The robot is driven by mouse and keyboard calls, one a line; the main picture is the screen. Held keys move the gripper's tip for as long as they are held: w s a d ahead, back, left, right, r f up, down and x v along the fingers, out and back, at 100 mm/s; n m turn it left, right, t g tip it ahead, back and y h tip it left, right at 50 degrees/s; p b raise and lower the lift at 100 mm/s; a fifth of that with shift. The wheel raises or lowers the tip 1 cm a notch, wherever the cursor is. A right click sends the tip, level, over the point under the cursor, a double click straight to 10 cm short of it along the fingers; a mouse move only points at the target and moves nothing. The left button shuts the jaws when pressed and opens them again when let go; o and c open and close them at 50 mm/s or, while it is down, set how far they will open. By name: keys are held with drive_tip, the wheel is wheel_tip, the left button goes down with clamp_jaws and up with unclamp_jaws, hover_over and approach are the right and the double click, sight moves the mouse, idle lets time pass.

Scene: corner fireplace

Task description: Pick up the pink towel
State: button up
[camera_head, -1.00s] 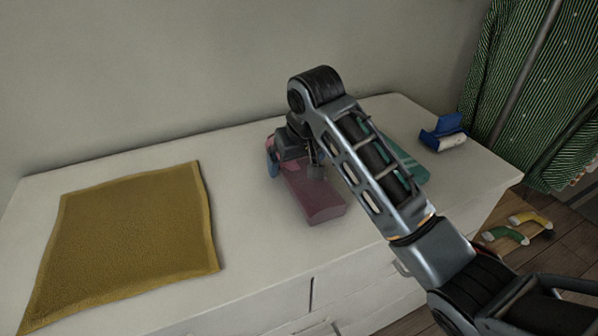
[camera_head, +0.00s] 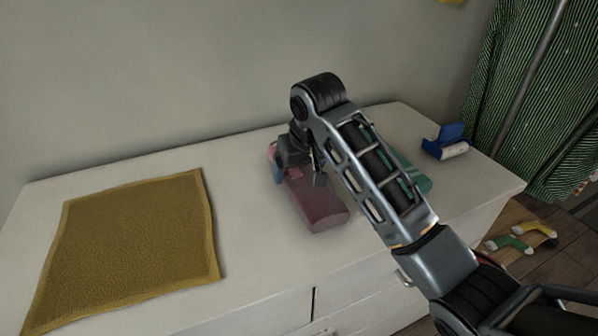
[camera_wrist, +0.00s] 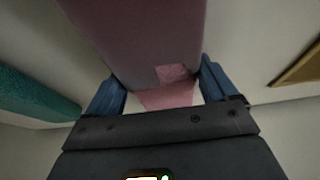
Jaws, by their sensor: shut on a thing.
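The pink towel (camera_head: 316,203) is a folded, long block on the white dresser top, under and in front of my gripper. In the wrist view the pink towel (camera_wrist: 140,38) runs between the two blue fingers of my gripper (camera_wrist: 165,88), and a lighter pink part shows nearer the palm. My gripper is shut on the towel. In the head view the gripper (camera_head: 277,165) is largely hidden behind my wrist. I cannot tell whether the towel is clear of the dresser top.
A yellow cloth (camera_head: 135,235) lies flat on the dresser (camera_head: 255,265) at left. A teal folded towel (camera_head: 415,178) lies right of the pink one, partly behind my arm. A blue and white object (camera_head: 446,142) sits at the right end. A green striped curtain-like cloth (camera_head: 540,90) hangs at right.

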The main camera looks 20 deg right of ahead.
drive_tip(key=shift+r, duration=0.5)
wheel_tip(320, 180, up, 3)
drive_tip(key=shift+f, duration=0.15)
drive_tip(key=s+d+r+p, duration=0.3)
drive_tip(key=s+d+r, duration=0.3)
drive_tip(key=d, duration=0.3)
drive_tip(key=shift+s+d+r, duration=0.3)
drive_tip(key=shift+r, duration=0.25)
